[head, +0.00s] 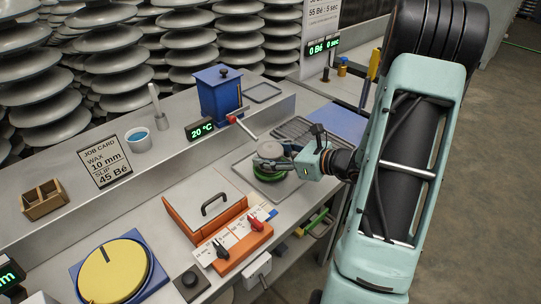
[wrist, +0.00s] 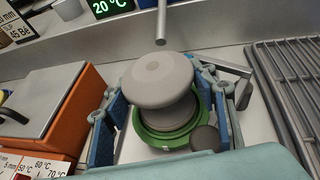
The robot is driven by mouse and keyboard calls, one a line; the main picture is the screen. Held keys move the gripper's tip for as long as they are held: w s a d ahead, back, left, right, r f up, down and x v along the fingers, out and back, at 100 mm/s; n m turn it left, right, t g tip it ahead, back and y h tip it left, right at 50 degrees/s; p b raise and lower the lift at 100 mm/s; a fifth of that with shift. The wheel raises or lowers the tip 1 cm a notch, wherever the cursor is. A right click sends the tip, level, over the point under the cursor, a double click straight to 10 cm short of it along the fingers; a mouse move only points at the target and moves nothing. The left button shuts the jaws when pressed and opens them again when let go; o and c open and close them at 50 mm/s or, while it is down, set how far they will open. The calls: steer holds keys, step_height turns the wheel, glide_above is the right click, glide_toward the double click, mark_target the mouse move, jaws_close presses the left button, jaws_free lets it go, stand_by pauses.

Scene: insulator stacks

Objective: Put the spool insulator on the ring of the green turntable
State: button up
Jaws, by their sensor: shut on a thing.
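The spool insulator (wrist: 163,78) is grey with a wide rounded top and a narrower waist. It stands roughly upright between my fingers in the wrist view. The green turntable (wrist: 150,138) shows as a green ring around and beneath its lower part. The insulator's base is hidden, so I cannot tell whether it touches the ring. My gripper (wrist: 163,120) is shut on the insulator, with a blue-padded finger on each side. In the head view the insulator (head: 269,149) and the green turntable (head: 278,184) are partly covered by my gripper (head: 275,160).
An orange box with a grey lid (head: 207,205) stands left of the turntable. A wire rack (head: 300,130) lies right of the turntable. A yellow disc (head: 112,272) is at the front left.

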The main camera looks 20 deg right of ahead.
steer(key=shift+f, duration=0.15)
steer(key=o, duration=1.5)
steer(key=shift+r, duration=0.25)
steer(key=p+v, duration=0.1)
steer(key=v, duration=1.1)
steer(key=shift+f, duration=0.1)
